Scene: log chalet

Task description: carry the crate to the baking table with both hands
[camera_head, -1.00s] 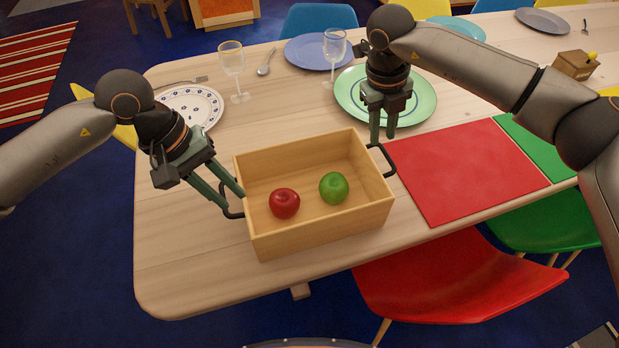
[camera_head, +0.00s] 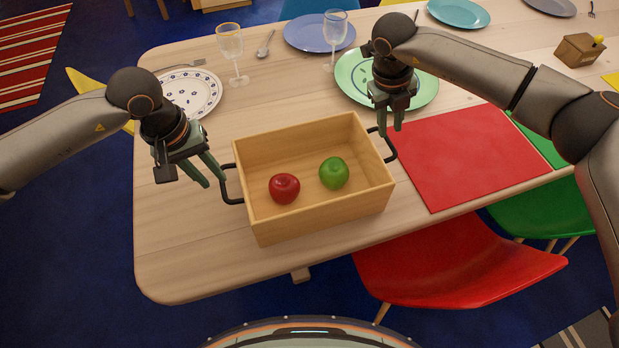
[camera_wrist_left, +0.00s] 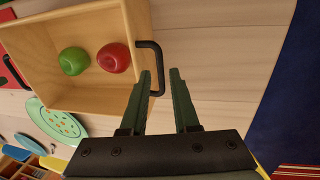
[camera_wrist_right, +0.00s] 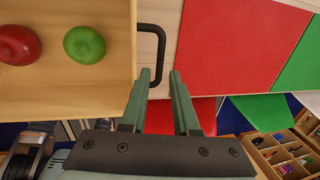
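A wooden crate (camera_head: 318,222) sits on a light wooden table (camera_head: 180,262), near its front edge. It holds a red apple (camera_head: 284,188) and a green apple (camera_head: 334,173), and has a dark handle on each end. My left gripper (camera_head: 215,183) is open at the left handle (camera_head: 228,187); in the left wrist view that handle (camera_wrist_left: 160,72) shows between the spread fingertips. My right gripper (camera_head: 390,132) is open at the right handle (camera_head: 390,148); in the right wrist view that handle (camera_wrist_right: 161,50) also shows between the fingertips. I cannot tell whether either gripper touches its handle.
A green plate (camera_head: 415,98), a patterned plate (camera_head: 192,92), a blue plate (camera_head: 318,33) and two glasses (camera_head: 231,45) stand behind the crate. A red mat (camera_head: 470,165) lies right of it. A red chair (camera_head: 455,270) is at the front edge.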

